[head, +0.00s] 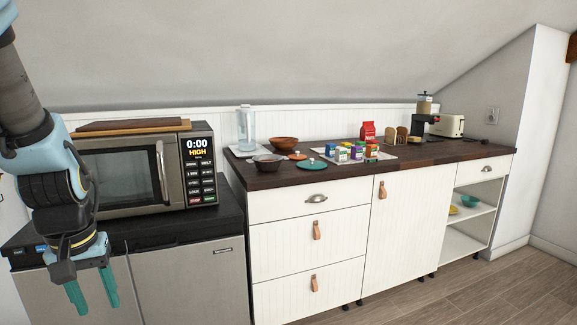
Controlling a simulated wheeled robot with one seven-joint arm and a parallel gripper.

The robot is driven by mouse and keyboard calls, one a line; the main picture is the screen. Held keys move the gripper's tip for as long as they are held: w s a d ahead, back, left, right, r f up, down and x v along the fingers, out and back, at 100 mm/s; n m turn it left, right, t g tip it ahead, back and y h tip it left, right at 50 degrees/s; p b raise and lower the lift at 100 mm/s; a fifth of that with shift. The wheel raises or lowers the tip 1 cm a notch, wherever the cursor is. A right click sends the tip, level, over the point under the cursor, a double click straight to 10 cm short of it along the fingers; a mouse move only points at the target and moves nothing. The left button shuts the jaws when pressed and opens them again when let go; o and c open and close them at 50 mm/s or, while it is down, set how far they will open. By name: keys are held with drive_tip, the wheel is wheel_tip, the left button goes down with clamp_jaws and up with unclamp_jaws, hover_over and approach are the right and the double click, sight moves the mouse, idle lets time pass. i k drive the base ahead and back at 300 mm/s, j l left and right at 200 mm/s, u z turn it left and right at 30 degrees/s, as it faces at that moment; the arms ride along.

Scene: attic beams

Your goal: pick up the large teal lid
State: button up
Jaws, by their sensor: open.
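The large teal lid (312,164) lies flat on the dark wooden countertop (345,176), near its front edge, with a small knob on top. A smaller orange lid (297,156) lies just behind and left of it. My gripper (92,298) is at the lower left, pointing down in front of the fridge. Its two teal fingers are apart with nothing between them. It is far to the left of the lid and lower than the countertop.
A dark pan (268,164) and a brown bowl (284,143) stand left of the lid. Small colourful boxes (350,152) stand close on its right. A microwave (130,170) on the black-topped fridge (190,285) rises between my gripper and the counter items. Floor (480,290) is clear at right.

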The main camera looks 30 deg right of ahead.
sight(312, 164)
drive_tip(key=l+u, duration=0.2)
drive_tip(key=u, duration=0.25)
drive_tip(key=l+u, duration=0.25)
drive_tip(key=u, duration=0.2)
drive_tip(key=l+u, duration=0.15)
drive_tip(key=l, duration=0.25)
drive_tip(key=k+l+u, duration=0.15)
drive_tip(key=l, duration=0.25)
drive_tip(key=k+l+u, duration=0.1)
drive_tip(key=l, duration=0.25)
drive_tip(key=k+l+u, duration=0.15)
drive_tip(key=l, duration=0.25)
drive_tip(key=k+l+u, duration=0.15)
drive_tip(key=l, duration=0.2)
